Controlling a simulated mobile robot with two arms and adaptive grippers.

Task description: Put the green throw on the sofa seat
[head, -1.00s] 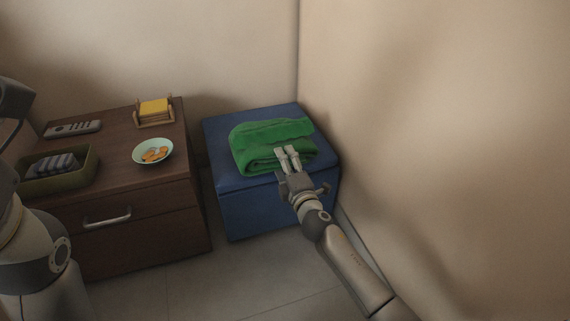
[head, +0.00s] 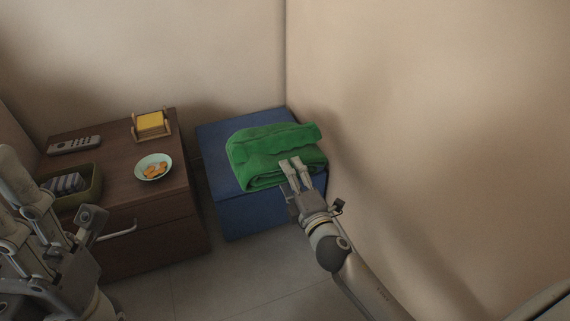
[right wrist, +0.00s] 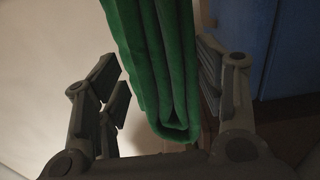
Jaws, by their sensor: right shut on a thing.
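The green throw (head: 265,153) is a folded bundle over the blue ottoman (head: 222,170) in the head view. It reaches past the ottoman's right edge and looks slightly raised, though any remaining contact is hard to see. My right gripper (head: 294,164) is shut on the throw's near right part. In the right wrist view, the throw's folded layers (right wrist: 160,65) lie between my right fingers (right wrist: 160,90). My left gripper (head: 15,190) is at the lower left of the head view, apart from the throw; its fingertips are partly cut off. No sofa is in view.
A dark wooden drawer cabinet (head: 150,202) stands left of the ottoman. On it are a remote (head: 75,144), a yellow note holder (head: 151,123), a bowl of snacks (head: 153,167) and a green tray (head: 93,185). A wall (head: 430,130) is close on the right.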

